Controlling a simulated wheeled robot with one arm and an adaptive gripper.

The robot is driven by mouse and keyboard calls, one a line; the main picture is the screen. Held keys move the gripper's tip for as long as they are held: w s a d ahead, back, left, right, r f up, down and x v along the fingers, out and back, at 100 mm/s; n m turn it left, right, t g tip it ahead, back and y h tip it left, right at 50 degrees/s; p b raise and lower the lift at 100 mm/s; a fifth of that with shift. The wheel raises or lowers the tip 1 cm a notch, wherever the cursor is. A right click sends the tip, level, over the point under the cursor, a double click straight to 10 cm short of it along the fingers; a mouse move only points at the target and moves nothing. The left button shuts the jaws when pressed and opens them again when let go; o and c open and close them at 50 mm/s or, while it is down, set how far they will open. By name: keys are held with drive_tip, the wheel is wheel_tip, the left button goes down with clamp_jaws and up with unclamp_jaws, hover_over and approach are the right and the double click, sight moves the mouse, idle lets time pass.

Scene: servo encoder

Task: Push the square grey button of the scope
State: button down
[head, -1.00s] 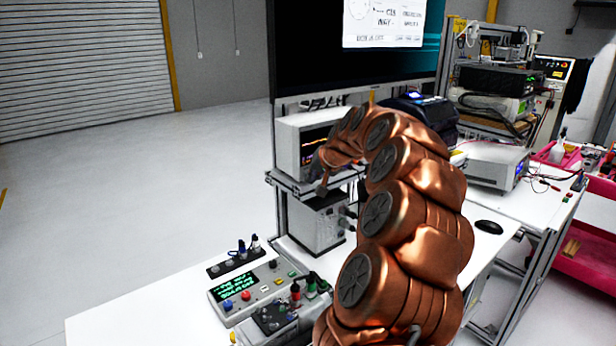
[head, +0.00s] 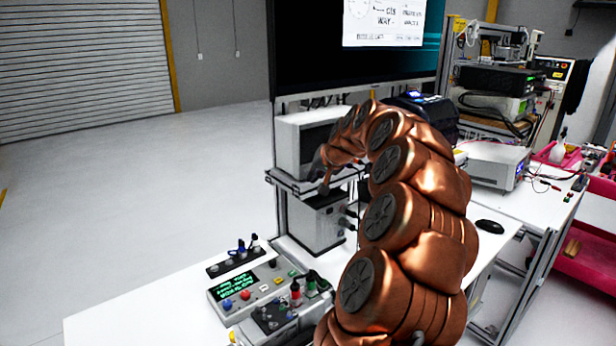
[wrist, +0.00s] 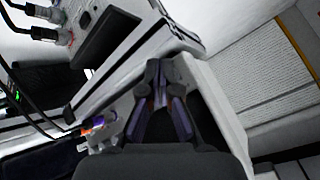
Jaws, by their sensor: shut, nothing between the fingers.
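The scope (head: 290,150) is a pale box on the raised shelf under the big monitor. Its screen looks dark, and my arm covers the right part of its front. I cannot tell whether the tips touch the panel.
A grey box (head: 315,225) with plugged cables stands below the shelf. A control console (head: 250,288) with coloured knobs and a green display lies on the white table in front. The large monitor (head: 350,55) stands above. Open floor lies to the left.

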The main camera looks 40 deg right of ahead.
drive_tip(key=shift+s, duration=0.2)
drive_tip(key=s+b, duration=0.1)
drive_tip(key=s, duration=0.1)
drive_tip(key=s+b, duration=0.3)
drive_tip(key=shift+s+a, duration=0.3)
drive_tip(key=shift+s, duration=0.1)
idle(0.3)
idle(0.3)
